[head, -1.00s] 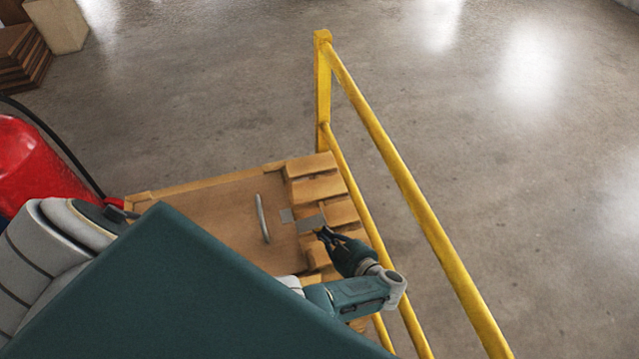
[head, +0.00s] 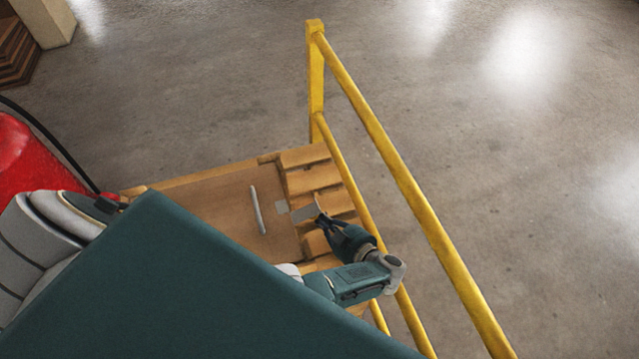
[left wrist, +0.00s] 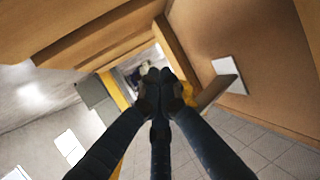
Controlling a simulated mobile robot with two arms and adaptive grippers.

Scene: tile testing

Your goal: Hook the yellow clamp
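My left gripper (head: 322,217) is dark and sits over the right edge of a wooden crate (head: 215,205), close beside a small grey metal plate (head: 304,213). In the left wrist view the left gripper (left wrist: 158,78) has its dark fingertips close together. Yellow patches show on both sides of the fingers, the clearer one at the right; I cannot tell whether they are the yellow clamp or the railing. The fingers hide what is between them, so a grasp cannot be made out. My right gripper is not in view.
A yellow railing (head: 395,180) runs along the crate's right side, close to my left arm. A silver bar handle (head: 257,210) is on the crate's top. A red rounded object (head: 30,160) stands at the left.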

